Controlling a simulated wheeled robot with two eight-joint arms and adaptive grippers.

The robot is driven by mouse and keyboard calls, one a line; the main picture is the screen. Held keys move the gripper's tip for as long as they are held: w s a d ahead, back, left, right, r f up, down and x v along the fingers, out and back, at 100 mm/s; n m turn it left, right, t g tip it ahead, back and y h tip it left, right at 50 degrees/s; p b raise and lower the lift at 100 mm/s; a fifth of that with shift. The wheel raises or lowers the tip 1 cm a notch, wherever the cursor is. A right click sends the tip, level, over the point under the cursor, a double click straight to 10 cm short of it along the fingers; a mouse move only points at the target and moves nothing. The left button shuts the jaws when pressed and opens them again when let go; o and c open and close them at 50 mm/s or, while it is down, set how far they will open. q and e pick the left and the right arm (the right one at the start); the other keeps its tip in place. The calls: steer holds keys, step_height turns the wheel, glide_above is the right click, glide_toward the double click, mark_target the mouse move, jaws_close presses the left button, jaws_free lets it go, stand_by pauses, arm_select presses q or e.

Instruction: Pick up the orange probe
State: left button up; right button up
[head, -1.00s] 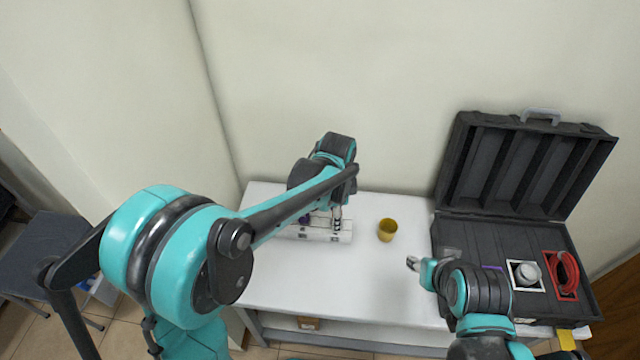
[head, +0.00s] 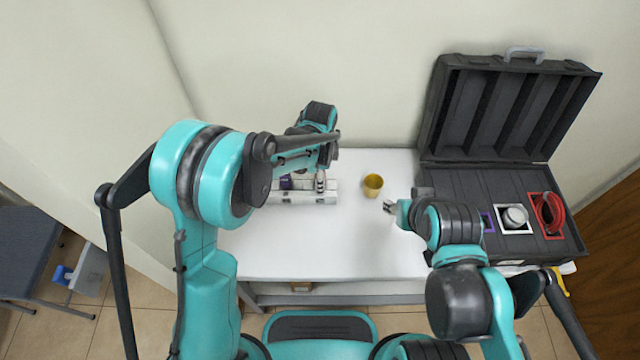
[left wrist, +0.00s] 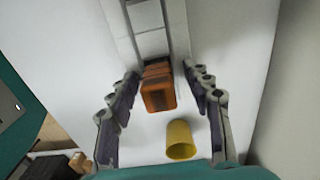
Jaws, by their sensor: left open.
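The orange probe (left wrist: 158,92) shows in the left wrist view, standing at the near end of a white rack (left wrist: 150,42). My left gripper (left wrist: 160,74) is open, with one finger on each side of the probe and gaps between the fingers and it. In the head view my left gripper (head: 320,184) is over the white rack (head: 300,197), and the probe is hidden behind the arm there. My right gripper (head: 389,206) hangs over the table to the right, apart from the rack; its finger opening is too small to judge.
A yellow cup (head: 373,186) stands on the white table (head: 320,250) just right of the rack; it also shows in the left wrist view (left wrist: 180,140). An open black case (head: 455,187) with a white-lidded item (head: 515,216) and red coil (head: 549,213) fills the right side.

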arm_select(q)
steer(key=shift+r, duration=0.1)
jaws_close()
